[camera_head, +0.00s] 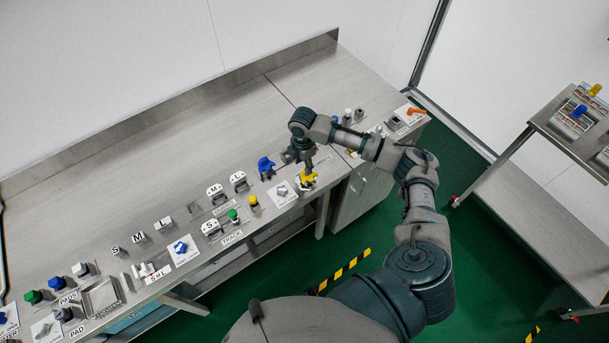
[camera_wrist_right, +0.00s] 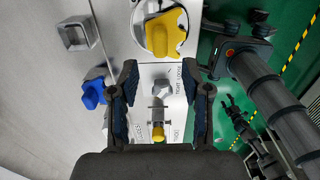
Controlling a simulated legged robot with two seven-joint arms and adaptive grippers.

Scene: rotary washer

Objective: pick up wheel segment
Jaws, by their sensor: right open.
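A yellow piece (camera_wrist_right: 168,32), which may be the wheel segment, sits on a round pale fixture at the top of the right wrist view. In the head view a yellow piece (camera_head: 308,179) shows just under my right gripper (camera_head: 308,170), partly covered by it. My right gripper (camera_wrist_right: 160,80) is open, its fingers apart and nothing held between them. A blue piece (camera_wrist_right: 93,91) lies left of the fingers; it also shows in the head view (camera_head: 265,167). I cannot tell for certain which piece is the wheel segment.
A grey knob with a yellow end (camera_wrist_right: 158,131) stands between the fingers on a white plate. A grey bracket (camera_wrist_right: 76,36) is at upper left. Several fixtures and knobs line the bench (camera_head: 150,150) front; its back is clear. Another table (camera_head: 548,125) stands right.

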